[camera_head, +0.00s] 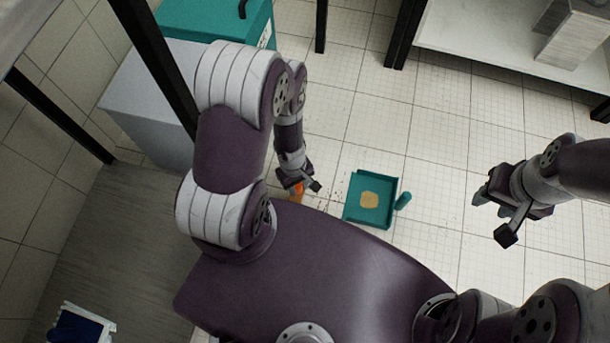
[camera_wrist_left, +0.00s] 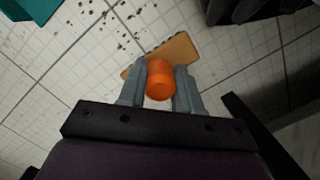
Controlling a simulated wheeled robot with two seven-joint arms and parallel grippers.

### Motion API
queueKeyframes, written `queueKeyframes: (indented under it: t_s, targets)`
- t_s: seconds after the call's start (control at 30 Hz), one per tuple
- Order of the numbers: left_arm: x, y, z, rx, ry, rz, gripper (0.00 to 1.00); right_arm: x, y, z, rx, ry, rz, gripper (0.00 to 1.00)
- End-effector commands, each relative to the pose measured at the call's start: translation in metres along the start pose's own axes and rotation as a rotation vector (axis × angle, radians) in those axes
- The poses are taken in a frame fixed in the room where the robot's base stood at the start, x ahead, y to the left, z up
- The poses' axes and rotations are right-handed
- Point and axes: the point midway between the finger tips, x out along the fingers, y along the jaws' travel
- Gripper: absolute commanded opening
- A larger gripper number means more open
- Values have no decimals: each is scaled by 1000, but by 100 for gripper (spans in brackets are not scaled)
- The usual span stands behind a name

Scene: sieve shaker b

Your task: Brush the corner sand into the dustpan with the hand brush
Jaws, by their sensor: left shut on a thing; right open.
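My left gripper (camera_head: 305,188) is low over the floor, shut on the orange handle of the hand brush (camera_head: 296,192). In the left wrist view the gripper (camera_wrist_left: 160,88) has the round orange handle end between its fingers, with the brush's tan body (camera_wrist_left: 182,50) beyond. The teal dustpan (camera_head: 352,213) lies on the floor to the right of the brush, with a beige patch of sand (camera_head: 369,200) in it. Dark sand specks (camera_head: 328,196) lie scattered between brush and dustpan; they also show in the wrist view (camera_wrist_left: 108,22). My right gripper (camera_head: 492,213) is open and empty, well right of the dustpan.
A grey cabinet (camera_head: 150,95) and a teal box (camera_head: 215,20) stand at the upper left. Dark table legs (camera_head: 404,35) and a low white shelf (camera_head: 480,40) are at the back. Tiled floor (camera_head: 430,130) is clear between the dustpan and the shelf.

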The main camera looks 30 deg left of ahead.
Motion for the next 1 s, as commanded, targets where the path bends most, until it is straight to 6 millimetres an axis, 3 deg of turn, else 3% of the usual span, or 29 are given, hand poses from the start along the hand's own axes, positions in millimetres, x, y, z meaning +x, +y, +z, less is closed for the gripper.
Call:
queueKeyframes:
  t_s: [0.53, 0.83, 1.0]
  targets:
    - [24, 0, -3, 0, -1, -1, 6, 21, 0, 3, 0, 0, 0, 43]
    - [23, 1, -2, 0, -1, -1, 6, 20, 0, 2, 0, 0, 0, 43]
    - [24, 14, 10, 4, 0, -1, 6, 20, 0, 2, 0, 0, 0, 43]
